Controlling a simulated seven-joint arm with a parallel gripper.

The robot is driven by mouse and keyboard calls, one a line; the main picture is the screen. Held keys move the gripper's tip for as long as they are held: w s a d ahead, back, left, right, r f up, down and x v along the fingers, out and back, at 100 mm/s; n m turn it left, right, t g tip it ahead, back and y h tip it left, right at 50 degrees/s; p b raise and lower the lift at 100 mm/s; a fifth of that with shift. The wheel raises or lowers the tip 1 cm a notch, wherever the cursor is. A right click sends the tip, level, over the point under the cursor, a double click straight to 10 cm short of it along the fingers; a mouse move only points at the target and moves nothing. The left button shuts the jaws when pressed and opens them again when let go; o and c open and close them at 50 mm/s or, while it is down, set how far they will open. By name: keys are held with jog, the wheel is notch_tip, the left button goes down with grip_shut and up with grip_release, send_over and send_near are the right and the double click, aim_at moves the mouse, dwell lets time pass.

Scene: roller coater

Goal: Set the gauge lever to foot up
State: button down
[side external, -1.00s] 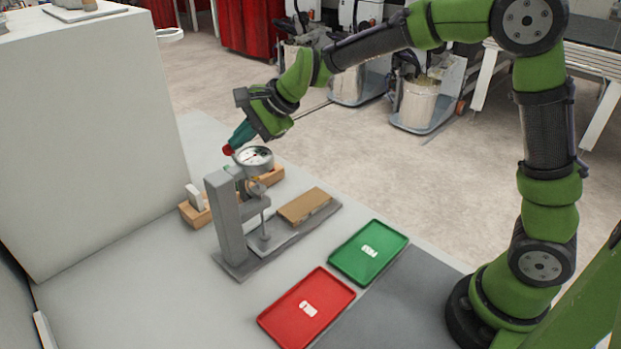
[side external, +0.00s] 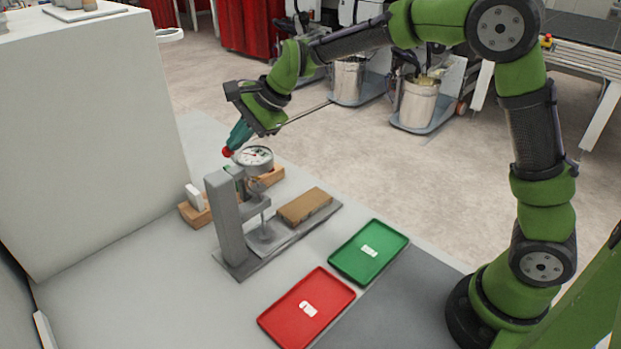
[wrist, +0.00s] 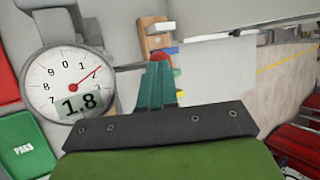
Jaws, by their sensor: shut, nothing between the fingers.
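The thickness gauge (side external: 229,225) stands on the bench, with a round dial (side external: 254,158) on top. In the wrist view the dial (wrist: 66,84) has a red needle and a display reading 1.8. The lever's red knob (side external: 227,152) is at the dial's upper left; it also shows in the wrist view (wrist: 164,54), partly hidden by the fingertips. My gripper (side external: 235,142) is shut and empty, its teal fingers tilted down at the knob, touching it or very close. The wrist view shows the closed fingers (wrist: 155,82). The gauge foot (side external: 263,232) is low over the base plate; I cannot tell if a gap exists.
A tan block (side external: 304,206) lies on the gauge's base plate. A green tray (side external: 350,262) and a red tray (side external: 285,317) lie in front. A wooden rack (side external: 190,214) with a white piece (side external: 194,196) stands behind. A large pale cabinet (side external: 90,130) rises at left.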

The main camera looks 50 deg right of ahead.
aim_at(232, 153)
jog(key=w+f+g, duration=0.3)
jog(key=f+g, duration=0.1)
jog(key=f, duration=0.1)
jog(key=shift+w+f+m, duration=0.15)
jog(key=shift+w+m, duration=0.25)
jog(key=shift+s, duration=0.1)
dwell(0.3)
jog(key=shift+s+r, duration=0.3)
jog(key=shift+s, duration=0.35)
jog(key=v, duration=1.7)
jog(key=shift+a, duration=0.15)
